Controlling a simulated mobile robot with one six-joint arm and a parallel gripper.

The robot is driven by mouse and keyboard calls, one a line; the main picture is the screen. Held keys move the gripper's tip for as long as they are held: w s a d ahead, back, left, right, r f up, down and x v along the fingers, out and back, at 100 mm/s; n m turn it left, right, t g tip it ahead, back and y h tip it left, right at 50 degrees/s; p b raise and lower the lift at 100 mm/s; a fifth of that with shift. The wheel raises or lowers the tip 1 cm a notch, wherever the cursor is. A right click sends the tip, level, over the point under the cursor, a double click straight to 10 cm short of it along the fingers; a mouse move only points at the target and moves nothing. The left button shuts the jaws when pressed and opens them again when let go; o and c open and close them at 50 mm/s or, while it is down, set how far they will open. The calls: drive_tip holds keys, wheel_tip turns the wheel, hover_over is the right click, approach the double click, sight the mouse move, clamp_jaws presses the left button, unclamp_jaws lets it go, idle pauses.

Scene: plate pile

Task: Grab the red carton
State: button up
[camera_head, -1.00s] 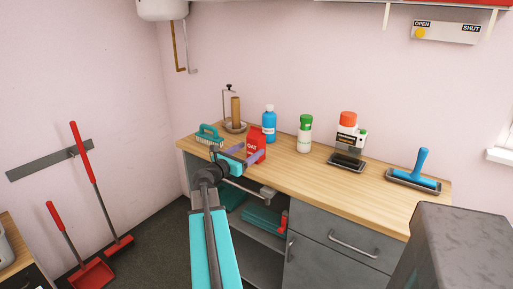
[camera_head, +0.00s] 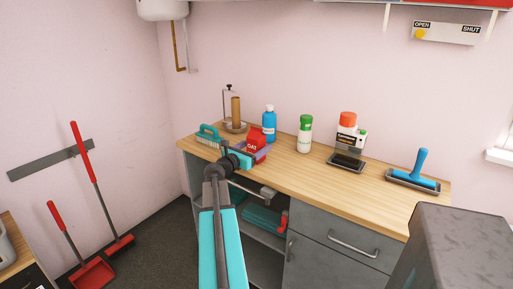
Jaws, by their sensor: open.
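The red carton (camera_head: 254,138) with white lettering stands on the wooden worktop, left of its middle, and looks slightly tilted. My gripper (camera_head: 254,154) is at the carton, with purple fingers near its lower part. The jaws are open. The gripper body and fingers hide the carton's lower part, and I cannot tell whether a finger touches it.
The blue bottle (camera_head: 269,124) stands close behind the carton. A teal brush (camera_head: 208,133) and a paper roll holder (camera_head: 236,113) are to the left. A green-capped container (camera_head: 305,134) stands to the right. The worktop (camera_head: 320,178) is clear along its front.

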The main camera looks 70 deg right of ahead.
idle(0.4)
drive_tip(key=c, duration=1.1)
drive_tip(key=shift+r, duration=0.15)
